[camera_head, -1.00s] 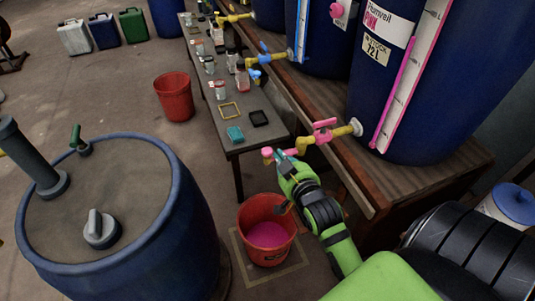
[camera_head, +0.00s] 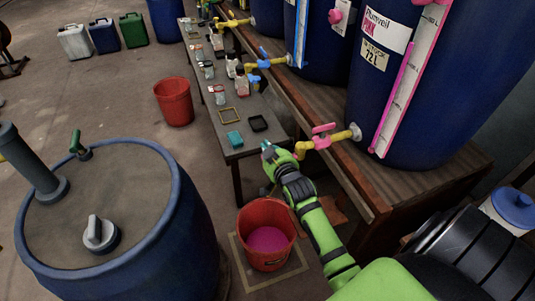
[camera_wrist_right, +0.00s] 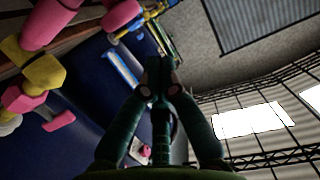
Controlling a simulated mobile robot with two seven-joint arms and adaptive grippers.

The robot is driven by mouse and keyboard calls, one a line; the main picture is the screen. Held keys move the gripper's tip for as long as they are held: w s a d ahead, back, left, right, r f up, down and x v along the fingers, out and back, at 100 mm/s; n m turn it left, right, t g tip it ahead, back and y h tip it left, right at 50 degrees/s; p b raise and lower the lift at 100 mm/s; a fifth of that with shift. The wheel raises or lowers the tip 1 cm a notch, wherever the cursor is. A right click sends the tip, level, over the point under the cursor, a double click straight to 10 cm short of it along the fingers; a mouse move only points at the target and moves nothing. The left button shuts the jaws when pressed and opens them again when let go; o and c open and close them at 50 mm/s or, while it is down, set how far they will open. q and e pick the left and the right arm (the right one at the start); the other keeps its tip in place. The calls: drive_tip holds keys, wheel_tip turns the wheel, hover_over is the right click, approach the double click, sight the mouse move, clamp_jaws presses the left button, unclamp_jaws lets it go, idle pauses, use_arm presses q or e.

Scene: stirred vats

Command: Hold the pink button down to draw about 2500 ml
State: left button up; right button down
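The pink tap is on the blue vat labelled "PINK" (camera_head: 430,110). It has a yellow body (camera_head: 342,135) and a pink handle (camera_head: 323,128). In the head view my right gripper (camera_head: 268,149) is beside the tap's outer end and hides the pink button there. In the right wrist view pink tap parts (camera_wrist_right: 122,14) are at upper left, apart from the fingers. The right fingers (camera_wrist_right: 165,72) are together with nothing visible between them. A red bucket (camera_head: 267,258) holding pink liquid stands on the floor below. My left gripper is not in view.
A grey table (camera_head: 228,137) with small containers runs along the vat stand. Other vats with blue (camera_head: 254,63) and yellow taps stand farther back. A large blue barrel (camera_head: 180,245) is at left front. An empty-looking red bucket (camera_head: 174,102) stands on open floor.

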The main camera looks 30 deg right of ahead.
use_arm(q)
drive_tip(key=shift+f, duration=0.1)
use_arm(e)
drive_tip(key=shift+s+f, duration=0.1)
drive_tip(key=shift+f, duration=1.2)
use_arm(q)
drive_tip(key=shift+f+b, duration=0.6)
drive_tip(key=shift+b, duration=0.05)
use_arm(e)
wheel_tip(320, 180, down, 3)
drive_tip(key=shift+s+r, duration=0.1)
drive_tip(key=shift+r, duration=0.05)
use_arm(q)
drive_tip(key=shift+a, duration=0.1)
use_arm(e)
drive_tip(key=shift+s+a+f, duration=0.1)
drive_tip(key=shift+f, duration=0.15)
wheel_tip(320, 180, up, 6)
drive_tip(key=p, duration=0.5)
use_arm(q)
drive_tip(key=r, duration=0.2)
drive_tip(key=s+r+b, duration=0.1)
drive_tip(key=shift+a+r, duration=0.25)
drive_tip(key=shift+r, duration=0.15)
use_arm(e)
drive_tip(key=v, duration=0.9)
drive_tip(key=shift+s+f, duration=0.35)
